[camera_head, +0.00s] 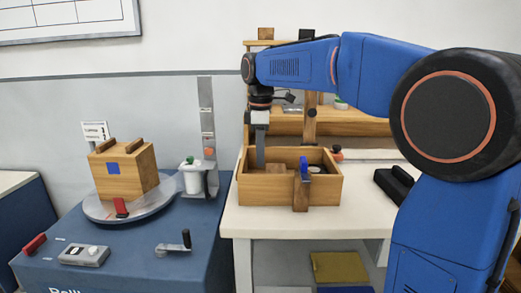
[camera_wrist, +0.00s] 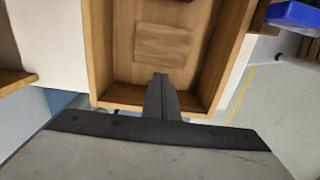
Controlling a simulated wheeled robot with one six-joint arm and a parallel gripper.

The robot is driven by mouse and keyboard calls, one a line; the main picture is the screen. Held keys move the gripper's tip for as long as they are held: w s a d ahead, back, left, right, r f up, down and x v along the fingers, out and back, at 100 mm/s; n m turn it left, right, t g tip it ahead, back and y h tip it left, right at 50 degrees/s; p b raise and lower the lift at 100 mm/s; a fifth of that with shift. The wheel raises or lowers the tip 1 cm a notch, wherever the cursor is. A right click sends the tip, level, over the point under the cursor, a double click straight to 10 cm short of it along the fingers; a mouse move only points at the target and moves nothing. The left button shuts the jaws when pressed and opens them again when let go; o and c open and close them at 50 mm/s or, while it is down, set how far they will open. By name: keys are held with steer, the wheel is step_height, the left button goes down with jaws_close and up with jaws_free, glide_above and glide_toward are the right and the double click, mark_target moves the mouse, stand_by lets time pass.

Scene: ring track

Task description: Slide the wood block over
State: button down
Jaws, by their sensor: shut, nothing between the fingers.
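A flat, square wood block (camera_wrist: 163,45) lies on the floor of an open wooden box; in the head view the block (camera_head: 276,168) is partly hidden behind the front wall. The wooden box (camera_head: 262,193) stands on the white table; it also fills the middle of the wrist view (camera_wrist: 101,60). My gripper (camera_head: 260,163) points down into the left part of the box. Its fingers are shut and empty. In the wrist view, my gripper (camera_wrist: 160,80) is just short of the block's near edge. I cannot tell whether they touch.
A blue-topped clamp (camera_head: 303,170) is on the box's front wall. A dark object (camera_wrist: 170,1) lies beyond the block inside the box. A black object (camera_head: 393,184) is at right.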

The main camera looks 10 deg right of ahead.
mark_target(275, 170)
steer(key=shift+f, duration=2.9)
steer(key=shift+d, duration=0.1)
steer(key=shift+s+d, duration=0.2)
steer(key=shift+d, duration=0.5)
steer(key=shift+s+d, duration=0.2)
steer(key=shift+d, duration=0.55)
steer(key=shift+s+d, duration=0.2)
steer(key=shift+d, duration=0.5)
